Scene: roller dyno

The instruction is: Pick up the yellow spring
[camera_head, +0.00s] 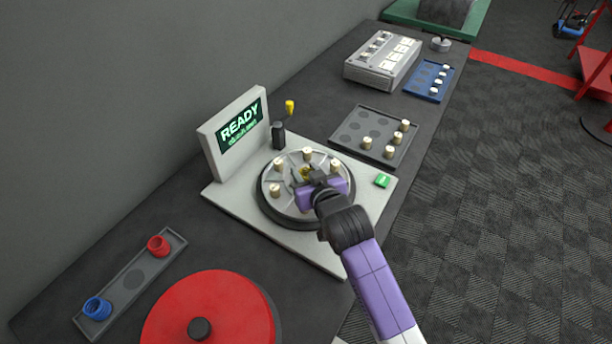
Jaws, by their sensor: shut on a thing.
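My gripper (302,175) is over the middle of the round grey plate (290,203) on the white machine. It is shut on a small yellow thing, which looks like the yellow spring (306,171). Only a little of the spring shows between the dark fingers; the rest is hidden by my gripper. I cannot tell whether the spring touches the plate. A grey tray (156,272) at the lower left holds a red spring (158,246) and a blue spring (97,308), with an empty dark round spot between them.
Several pale pegs ring the plate close around my gripper. A dark tray (357,127) of pegs stands behind. A red disc (212,315) is at the front.

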